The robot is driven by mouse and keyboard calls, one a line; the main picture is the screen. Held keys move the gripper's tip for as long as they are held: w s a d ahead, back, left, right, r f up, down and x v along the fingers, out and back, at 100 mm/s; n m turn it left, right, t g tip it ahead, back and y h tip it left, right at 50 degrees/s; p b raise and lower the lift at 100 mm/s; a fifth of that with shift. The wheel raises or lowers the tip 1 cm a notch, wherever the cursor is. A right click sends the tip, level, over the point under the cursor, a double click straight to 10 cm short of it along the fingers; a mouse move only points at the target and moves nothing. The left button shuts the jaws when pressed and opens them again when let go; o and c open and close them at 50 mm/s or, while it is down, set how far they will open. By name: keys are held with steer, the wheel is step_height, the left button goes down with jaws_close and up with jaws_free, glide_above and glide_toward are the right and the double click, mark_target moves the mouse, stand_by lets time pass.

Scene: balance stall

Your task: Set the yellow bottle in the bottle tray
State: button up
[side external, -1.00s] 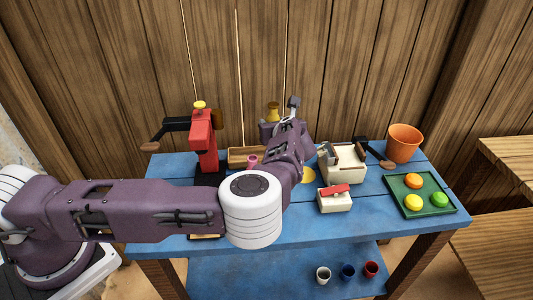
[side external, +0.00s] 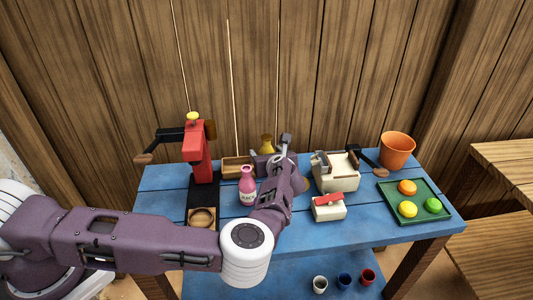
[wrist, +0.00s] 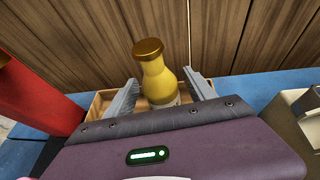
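The yellow bottle (wrist: 160,84) with a brown-gold cap stands upright in the middle of the wrist view; in the side view its upper part (side external: 267,142) shows behind my gripper. The wooden bottle tray (wrist: 98,104) shows on both sides of the bottle, and its left end (side external: 231,166) shows in the side view. The bottle appears to stand within the tray, but its base is hidden by my gripper. My gripper (wrist: 160,78) is low around the bottle, one finger on each side, with small gaps visible between fingers and bottle.
A pink bottle (side external: 247,187) stands in front of the tray. A red press (side external: 196,158) is close on the left. A cream box-shaped device (side external: 337,175) and small cream box (side external: 329,208) are right. A green tray (side external: 420,215) and orange bucket (side external: 397,150) are farther right.

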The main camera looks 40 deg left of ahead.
steer(key=v, duration=0.6)
steer(key=shift+s+d+r, duration=0.15)
steer(key=shift+s, duration=0.05)
steer(key=shift+s+d+r, duration=0.2)
steer(key=shift+d+r, duration=0.1)
steer(key=shift+d, duration=0.1)
steer(key=shift+a+r+n+g, duration=0.15)
steer(key=shift+a+n+g, duration=0.15)
steer(key=shift+n, duration=0.1)
steer(key=s+a+r+n+g+h, duration=0.2)
steer(key=s+r+n+g+h, duration=0.2)
steer(key=s+r+n+h, duration=0.85)
steer(key=s+r+n, duration=0.4)
steer(key=s, duration=0.4)
steer(key=s+r+n+t+y, duration=0.1)
steer(key=s+r+n, duration=0.2)
steer(key=s, duration=0.5)
steer(key=s+r+n, duration=0.4)
steer(key=s+n, duration=0.1)
steer(key=s, duration=0.4)
steer(key=shift+r+t+y, duration=0.3)
steer(key=shift+t+y, duration=0.05)
steer(key=shift+t, duration=0.05)
